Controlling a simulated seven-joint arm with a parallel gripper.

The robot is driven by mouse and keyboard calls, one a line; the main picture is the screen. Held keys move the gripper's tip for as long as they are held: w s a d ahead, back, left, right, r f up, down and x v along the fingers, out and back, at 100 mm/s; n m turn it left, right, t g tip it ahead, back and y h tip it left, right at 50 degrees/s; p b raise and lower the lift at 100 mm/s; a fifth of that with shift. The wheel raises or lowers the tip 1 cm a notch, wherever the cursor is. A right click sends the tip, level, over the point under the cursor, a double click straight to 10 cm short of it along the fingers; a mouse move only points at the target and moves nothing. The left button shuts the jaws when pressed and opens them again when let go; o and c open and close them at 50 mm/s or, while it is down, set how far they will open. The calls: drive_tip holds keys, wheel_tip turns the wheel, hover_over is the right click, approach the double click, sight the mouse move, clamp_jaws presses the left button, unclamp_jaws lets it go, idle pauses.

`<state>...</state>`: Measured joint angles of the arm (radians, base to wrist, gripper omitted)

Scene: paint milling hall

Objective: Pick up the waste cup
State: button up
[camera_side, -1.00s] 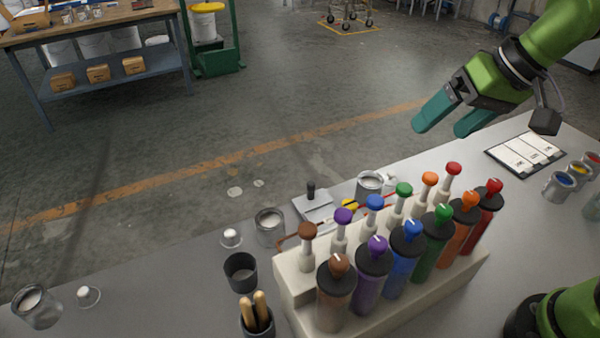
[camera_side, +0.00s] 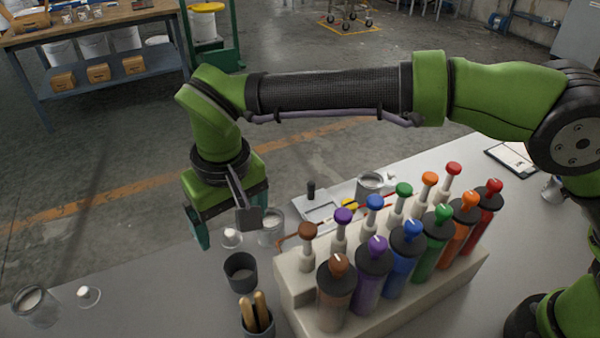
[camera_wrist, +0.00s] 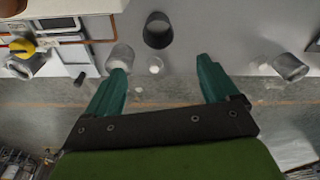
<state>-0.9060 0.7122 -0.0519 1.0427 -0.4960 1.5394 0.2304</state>
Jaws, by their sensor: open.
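The waste cup appears to be the plain dark grey cup (camera_side: 241,274), standing upright near the table's far edge, left of the bottle rack. It also shows in the wrist view (camera_wrist: 158,31), at the top middle beyond my fingertips. My gripper (camera_side: 218,228) is above the far table edge, up and left of the cup in the side view, and apart from it. Its teal fingers (camera_wrist: 162,68) are spread wide with nothing held. In the side view one finger is mostly hidden.
A dark holder with wooden handles (camera_side: 257,320) stands just in front of the cup. A metal can (camera_side: 270,228) and small white-capped piece (camera_side: 231,238) are behind it. The rack of paint bottles (camera_side: 375,320) is close on the right.

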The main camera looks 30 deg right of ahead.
approach(240, 266)
drive_tip(key=s+f, duration=0.1)
drive_tip(key=f, duration=0.5)
drive_tip(key=shift+a+f, duration=0.25)
